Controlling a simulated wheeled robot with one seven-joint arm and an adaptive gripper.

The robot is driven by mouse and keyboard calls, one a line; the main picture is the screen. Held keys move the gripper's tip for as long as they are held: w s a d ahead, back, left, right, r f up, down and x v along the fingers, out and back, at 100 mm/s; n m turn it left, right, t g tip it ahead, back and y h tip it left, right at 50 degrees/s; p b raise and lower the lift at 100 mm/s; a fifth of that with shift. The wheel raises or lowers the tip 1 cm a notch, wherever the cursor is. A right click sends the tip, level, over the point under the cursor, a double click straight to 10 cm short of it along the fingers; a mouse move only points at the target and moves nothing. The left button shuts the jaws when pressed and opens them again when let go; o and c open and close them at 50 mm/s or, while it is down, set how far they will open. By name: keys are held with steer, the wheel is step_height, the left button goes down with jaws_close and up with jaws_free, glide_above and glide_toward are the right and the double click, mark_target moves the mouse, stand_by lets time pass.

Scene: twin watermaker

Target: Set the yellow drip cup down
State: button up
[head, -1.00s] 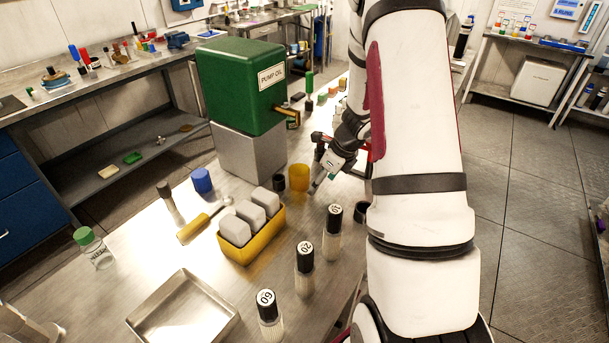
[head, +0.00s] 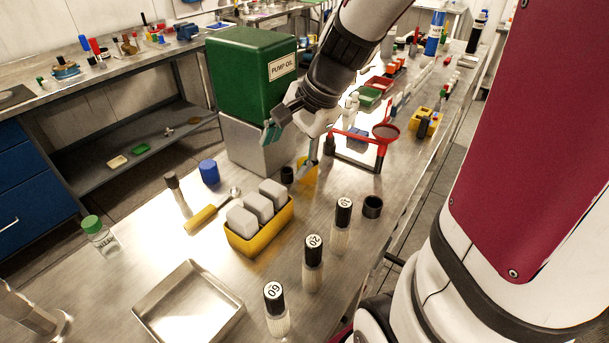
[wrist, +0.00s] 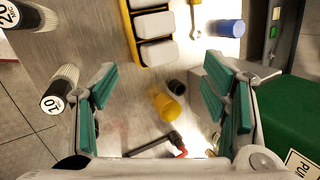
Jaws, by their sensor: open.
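The yellow drip cup (head: 313,178) stands on the metal bench in front of the pump oil block, partly hidden behind a finger of my gripper in the head view. The wrist view shows the yellow cup (wrist: 165,105) whole, in the gap between the fingers but apart from both. My gripper (head: 291,150) is open, above the cup in the head view. In the wrist view its teal-padded fingers (wrist: 158,92) are spread wide with nothing held.
A small black cup (head: 287,174) stands close beside the yellow one. The green pump oil tank (head: 250,75) on its grey block (head: 245,145) is at the left.

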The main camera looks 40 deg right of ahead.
steer(key=s+a+r+n+h, duration=0.1)
steer(key=s+a+r+n, duration=0.2)
steer(key=s+n, duration=0.4)
steer(key=s+a+r+n+h, duration=0.2)
steer(key=s+a+r+n, duration=0.2)
steer(key=s+n, duration=0.4)
steer(key=shift+s+r+n+t, duration=0.3)
steer(key=shift+r+n+t, duration=0.1)
steer(key=shift+r, duration=0.15)
